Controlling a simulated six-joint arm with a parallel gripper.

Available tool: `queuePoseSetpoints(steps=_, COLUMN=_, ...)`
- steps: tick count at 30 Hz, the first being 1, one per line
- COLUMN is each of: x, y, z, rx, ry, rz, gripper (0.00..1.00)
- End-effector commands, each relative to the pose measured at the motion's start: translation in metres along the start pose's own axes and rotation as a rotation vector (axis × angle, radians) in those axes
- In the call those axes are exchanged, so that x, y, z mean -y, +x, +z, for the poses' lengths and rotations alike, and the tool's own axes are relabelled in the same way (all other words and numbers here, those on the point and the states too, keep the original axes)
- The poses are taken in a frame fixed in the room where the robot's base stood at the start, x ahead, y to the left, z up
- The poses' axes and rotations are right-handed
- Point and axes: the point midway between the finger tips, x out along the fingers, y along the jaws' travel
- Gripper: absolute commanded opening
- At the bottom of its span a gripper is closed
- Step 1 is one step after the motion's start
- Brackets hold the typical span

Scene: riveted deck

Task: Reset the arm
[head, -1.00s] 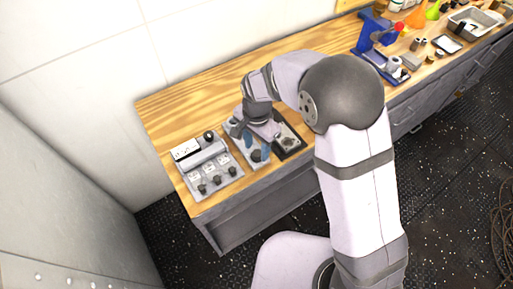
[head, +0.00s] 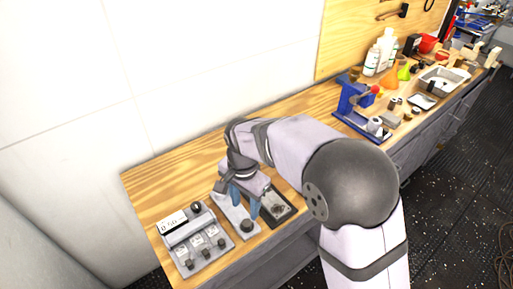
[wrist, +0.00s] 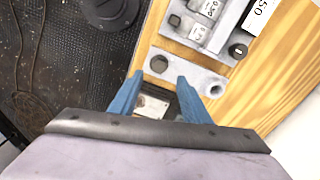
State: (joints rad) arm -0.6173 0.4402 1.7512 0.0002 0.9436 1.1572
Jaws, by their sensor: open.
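My gripper (head: 244,202) is above the left part of the wooden bench, over a light grey plate with a black knob (head: 247,226). Its two blue fingers are apart, with nothing held between them. In the wrist view my gripper (wrist: 160,79) points over the same grey plate (wrist: 160,62), which has a round hole at one end. A dark-framed block (head: 277,208) lies just right of the plate in the head view. Part of it is hidden by the fingers in the wrist view.
A grey control box (head: 197,243) with a display and several knobs stands left of the plate. A blue press-like tool (head: 350,103), bottles (head: 382,52) and a metal tray (head: 444,80) are further right along the bench. The white wall is behind.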

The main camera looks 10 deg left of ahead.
Motion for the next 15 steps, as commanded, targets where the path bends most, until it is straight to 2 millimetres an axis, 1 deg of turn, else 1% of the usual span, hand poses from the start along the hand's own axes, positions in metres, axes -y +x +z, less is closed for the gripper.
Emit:
queuePoseSetpoints(steps=5, x=0.000, y=0.000, z=0.000, rx=0.000, ry=-0.061, rz=0.000, gripper=0.43)
queuePoseSetpoints(steps=8, x=0.002, y=0.000, z=-0.001, rx=-0.005, ry=-0.169, rz=-0.009, gripper=0.43)
queuePoseSetpoints(steps=11, x=0.007, y=0.000, z=-0.003, rx=-0.017, ry=-0.335, rz=-0.026, gripper=0.43)
queuePoseSetpoints(steps=12, x=0.008, y=0.002, z=-0.003, rx=-0.022, ry=-0.415, rz=-0.031, gripper=0.43)
queuePoseSetpoints(steps=14, x=0.000, y=0.011, z=0.000, rx=-0.017, ry=-0.546, rz=-0.020, gripper=0.43)
queuePoseSetpoints(steps=15, x=-0.010, y=0.021, z=0.004, rx=-0.005, ry=-0.638, rz=-0.005, gripper=0.43)
